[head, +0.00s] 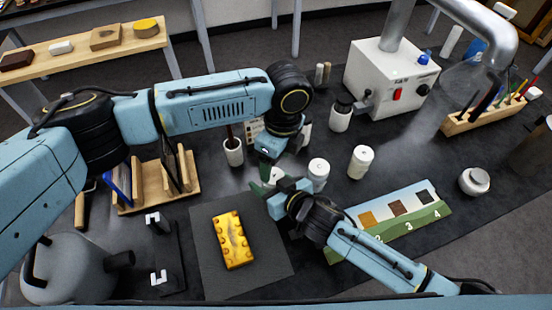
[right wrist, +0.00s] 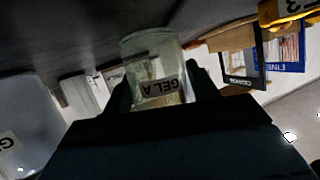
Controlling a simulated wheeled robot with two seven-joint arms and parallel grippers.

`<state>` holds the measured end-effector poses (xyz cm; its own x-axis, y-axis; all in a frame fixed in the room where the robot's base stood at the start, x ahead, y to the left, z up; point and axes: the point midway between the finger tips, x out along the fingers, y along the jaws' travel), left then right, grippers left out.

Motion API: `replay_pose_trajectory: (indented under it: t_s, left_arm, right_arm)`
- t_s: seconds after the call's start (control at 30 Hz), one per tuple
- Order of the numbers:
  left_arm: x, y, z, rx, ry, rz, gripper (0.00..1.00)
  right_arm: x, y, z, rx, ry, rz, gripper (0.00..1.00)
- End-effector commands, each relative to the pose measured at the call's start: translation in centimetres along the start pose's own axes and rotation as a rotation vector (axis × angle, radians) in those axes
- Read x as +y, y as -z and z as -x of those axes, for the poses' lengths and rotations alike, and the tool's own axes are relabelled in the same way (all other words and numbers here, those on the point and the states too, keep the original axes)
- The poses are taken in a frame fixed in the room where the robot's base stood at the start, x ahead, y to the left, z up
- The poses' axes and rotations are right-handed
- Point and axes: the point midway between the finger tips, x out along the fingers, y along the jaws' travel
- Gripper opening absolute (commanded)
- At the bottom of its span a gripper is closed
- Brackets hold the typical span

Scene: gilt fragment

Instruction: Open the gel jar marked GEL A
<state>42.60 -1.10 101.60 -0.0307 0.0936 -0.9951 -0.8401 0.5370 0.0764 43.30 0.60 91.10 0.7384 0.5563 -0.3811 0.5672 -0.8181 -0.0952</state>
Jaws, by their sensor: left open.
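The glass jar marked GEL A (right wrist: 160,88) is between my right gripper's dark fingers (right wrist: 160,95) in the right wrist view, its label upside down. Both fingers appear to touch its sides. Its lid end is hidden behind the gripper body. In the head view my right gripper (head: 276,187) is near the middle of the table, and only a pale bit of the jar shows between the two grippers. My left gripper (head: 266,168) is open and points down just above and beside that spot. Whether it touches the jar is hidden.
White jars (head: 318,169) and (head: 360,161) stand just right of the grippers. A yellow block (head: 233,241) lies on a grey mat (head: 273,262) in front. A wooden rack (head: 190,190) stands left, a numbered colour card (head: 430,213) right, and a white machine (head: 366,75) behind.

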Motion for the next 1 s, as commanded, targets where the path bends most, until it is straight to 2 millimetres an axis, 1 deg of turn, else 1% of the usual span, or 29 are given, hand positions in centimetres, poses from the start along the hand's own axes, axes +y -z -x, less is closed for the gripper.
replay_pose_trajectory:
  t_s: [0.03, 0.1, 0.37, 0.47, 0.57, 0.67, 0.8, 1.0]
  left_arm:
    - [0.0, 0.0, 0.0, 0.000, 0.000, 0.000, 0.66]
    - [0.0, 0.0, 0.0, 0.000, 0.000, 0.000, 0.66]
    - [0.0, 0.0, 0.0, 0.000, 0.000, 0.000, 0.66]
    - [0.0, 0.0, 0.1, 0.000, 0.000, 0.000, 0.66]
    - [0.0, 0.0, 0.2, 0.000, 0.000, 0.000, 0.66]
    - [0.0, 0.0, 0.5, 0.000, 0.000, 0.000, 0.66]
    - [0.1, 0.0, 0.7, 0.000, 0.000, 0.000, 0.66]
    - [0.1, -0.1, 0.8, 0.000, 0.000, 0.000, 0.66]
  right_arm:
    - [0.0, 0.0, 0.0, 0.000, 0.000, 0.000, 0.66]
    - [0.0, 0.0, 0.0, 0.000, 0.000, 0.000, 0.73]
    - [0.0, 0.0, 0.1, 0.000, 0.000, 0.000, 0.73]
    - [0.0, 0.0, 0.6, -0.001, 0.000, 0.000, 0.73]
    - [0.0, -0.1, 1.8, -0.002, 0.000, -0.001, 0.73]
    - [0.0, -0.1, 3.6, -0.002, 0.000, -0.001, 0.73]
    - [0.0, -0.1, 6.7, -0.003, 0.000, -0.001, 0.73]
    - [0.0, -0.1, 10.7, -0.002, 0.000, -0.002, 0.73]
